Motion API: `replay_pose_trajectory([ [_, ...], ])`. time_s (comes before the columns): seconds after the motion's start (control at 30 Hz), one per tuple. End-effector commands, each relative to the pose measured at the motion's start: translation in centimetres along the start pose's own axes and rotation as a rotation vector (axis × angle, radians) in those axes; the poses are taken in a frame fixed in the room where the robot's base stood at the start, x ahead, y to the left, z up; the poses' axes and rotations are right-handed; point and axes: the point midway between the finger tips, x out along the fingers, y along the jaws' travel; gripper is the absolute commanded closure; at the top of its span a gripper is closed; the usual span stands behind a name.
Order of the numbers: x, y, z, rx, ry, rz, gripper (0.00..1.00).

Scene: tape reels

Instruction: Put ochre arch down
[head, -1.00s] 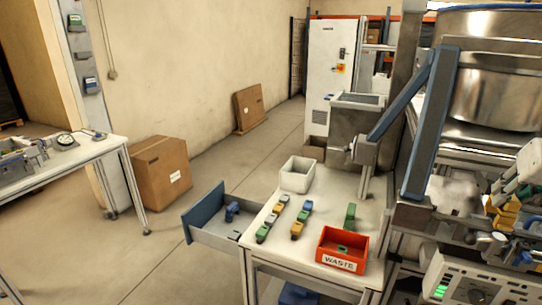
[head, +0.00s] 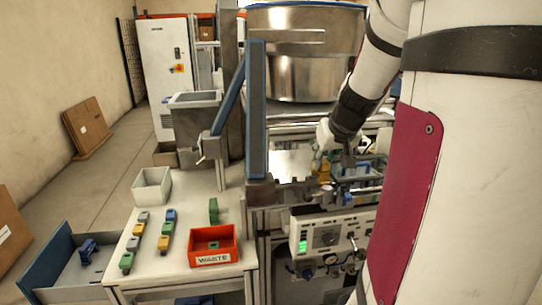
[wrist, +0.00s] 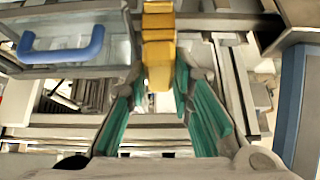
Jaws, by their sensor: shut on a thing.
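My gripper (head: 325,160) is over the machine bed at the right of the head view. In the wrist view my gripper (wrist: 158,80), with green finger pads, is shut on an ochre piece, the ochre arch (wrist: 158,65). Its lower end sits between the fingers. More ochre surfaces line up just beyond it; I cannot tell whether they belong to the same piece. In the head view the ochre (head: 324,176) shows small below the gripper, partly hidden. Whether the arch touches anything under it is unclear.
A clear-topped box with a blue handle (wrist: 62,45) is close at the left in the wrist view. A blue upright post (head: 256,110) stands left of the gripper.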

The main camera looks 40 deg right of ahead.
Motion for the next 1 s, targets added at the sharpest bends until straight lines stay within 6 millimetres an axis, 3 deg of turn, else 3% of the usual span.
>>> replay_pose_trajectory([
  [0.7,0.94,0.02,0.67,0.000,0.000,0.000,1.00],
  [0.73,0.94,0.02,0.69,0.000,0.000,0.000,0.72],
  [0.8,0.93,0.02,0.68,0.000,0.000,0.000,0.59],
  [1.0,0.94,0.01,0.68,0.000,0.000,0.000,0.59],
])
